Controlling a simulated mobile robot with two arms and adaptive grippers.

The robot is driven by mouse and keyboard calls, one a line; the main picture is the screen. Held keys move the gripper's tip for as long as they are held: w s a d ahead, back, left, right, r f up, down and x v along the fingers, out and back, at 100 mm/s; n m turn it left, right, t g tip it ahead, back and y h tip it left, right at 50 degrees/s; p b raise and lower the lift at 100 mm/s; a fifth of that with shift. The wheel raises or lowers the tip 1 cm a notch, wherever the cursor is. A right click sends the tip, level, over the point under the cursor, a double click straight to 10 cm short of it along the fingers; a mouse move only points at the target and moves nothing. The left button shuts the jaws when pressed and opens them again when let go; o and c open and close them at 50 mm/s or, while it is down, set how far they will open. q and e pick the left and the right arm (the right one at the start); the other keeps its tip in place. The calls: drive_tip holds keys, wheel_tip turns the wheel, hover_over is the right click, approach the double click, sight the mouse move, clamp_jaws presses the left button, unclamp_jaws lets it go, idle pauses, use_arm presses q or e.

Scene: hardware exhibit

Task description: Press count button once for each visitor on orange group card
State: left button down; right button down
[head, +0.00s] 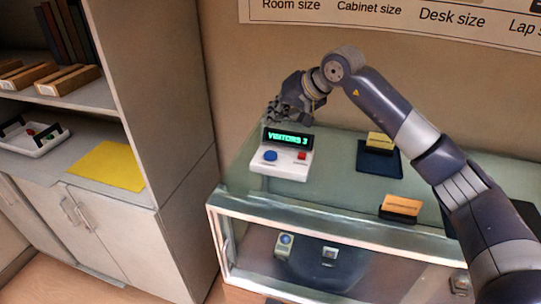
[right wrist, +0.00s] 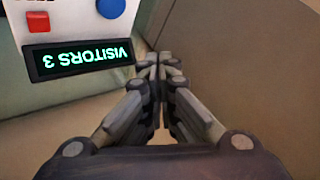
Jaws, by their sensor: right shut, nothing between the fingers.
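A white counter box (head: 280,172) stands on the glass case top. Its green display (head: 287,138) reads "VISITORS 3". It has a blue button (head: 270,156) on the left and a red button (head: 302,156) on the right; the right wrist view also shows the blue button (right wrist: 111,7) and the red button (right wrist: 37,21). My right gripper (head: 275,112) is shut and empty, above and behind the display, apart from both buttons. Its closed fingertips (right wrist: 160,62) show beside the box. An orange card (head: 402,205) stands in a dark holder near the front edge; its print is too small to read. My left gripper is out of view.
A yellower card (head: 380,140) stands on a dark blue base (head: 377,160) farther back. Exhibits sit inside the glass case (head: 330,215). At left, a shelf unit holds a yellow sheet (head: 107,166) and a white tray (head: 30,142). A wall chart (head: 400,15) hangs behind.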

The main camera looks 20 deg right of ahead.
sight(273, 153)
wheel_tip(273, 153, down, 8)
drive_tip(key=b, duration=0.4)
drive_tip(key=shift+r, duration=0.1)
idle(1.0)
drive_tip(key=shift+b, duration=0.3)
drive_tip(key=shift+f+b, duration=0.4)
drive_tip(key=shift+b, duration=0.05)
drive_tip(key=shift+f+b, duration=0.45)
drive_tip(key=shift+f, duration=0.05)
idle(0.4)
drive_tip(key=shift+r, duration=0.15)
drive_tip(key=shift+r+p, duration=0.4)
drive_tip(key=shift+r, duration=0.35)
drive_tip(key=shift+r+p, duration=1.35)
drive_tip(key=shift+r, duration=1.15)
